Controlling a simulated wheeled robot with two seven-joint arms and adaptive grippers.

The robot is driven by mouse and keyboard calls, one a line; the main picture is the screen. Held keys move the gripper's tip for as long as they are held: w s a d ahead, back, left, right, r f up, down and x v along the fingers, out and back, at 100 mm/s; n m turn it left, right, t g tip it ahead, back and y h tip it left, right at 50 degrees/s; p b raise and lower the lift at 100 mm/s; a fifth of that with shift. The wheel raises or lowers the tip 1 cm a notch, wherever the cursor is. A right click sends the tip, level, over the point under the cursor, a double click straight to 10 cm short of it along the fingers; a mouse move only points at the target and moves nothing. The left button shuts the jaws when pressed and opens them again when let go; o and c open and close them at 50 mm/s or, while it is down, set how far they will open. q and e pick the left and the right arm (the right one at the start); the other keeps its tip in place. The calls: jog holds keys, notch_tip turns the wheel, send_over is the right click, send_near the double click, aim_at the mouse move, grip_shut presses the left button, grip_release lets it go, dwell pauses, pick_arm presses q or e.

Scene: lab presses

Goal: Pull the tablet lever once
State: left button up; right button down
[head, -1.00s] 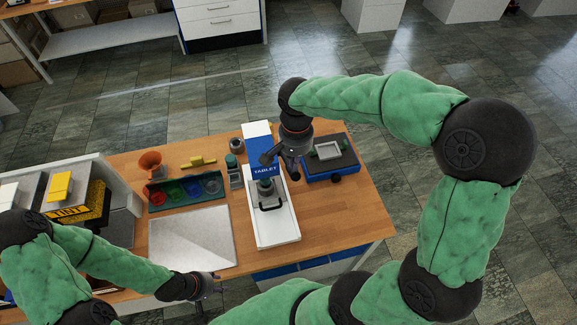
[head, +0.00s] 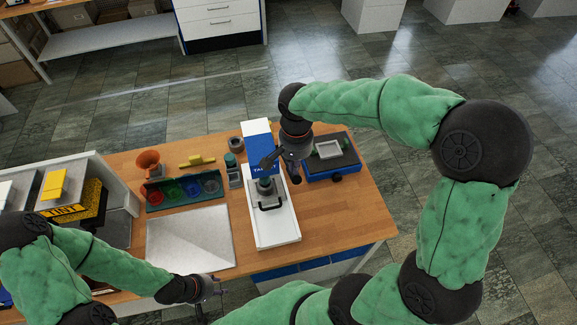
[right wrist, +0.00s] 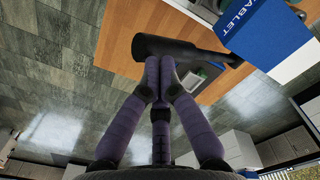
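The tablet press (head: 258,133) has a blue upper part and a white base, and stands upright on the wooden table. Its dark lever (head: 268,160) sticks out toward my right gripper (head: 294,172). In the right wrist view, the thick lever handle (right wrist: 165,47) crosses just beyond the fingertips of my right gripper (right wrist: 158,62). The two fingers are together, with their tips at the handle; whether they touch it I cannot tell. My left gripper (head: 208,290) is low at the table's front edge, away from the press, and its fingers are too small to read.
A blue scale-like device (head: 318,172) stands right of the press, near my right gripper. Left of it are a rack of coloured cups (head: 185,190), an orange funnel (head: 148,161), a yellow tool (head: 196,161) and a pale plate (head: 190,238). The table's front right is clear.

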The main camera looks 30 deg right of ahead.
jog(key=shift+f+b, duration=5.4)
jog(key=shift+f, duration=1.8)
notch_tip(320, 180, up, 22)
jog(key=p, duration=1.5)
jog(key=shift+r+p, duration=0.15)
jog(key=shift+p, duration=0.2)
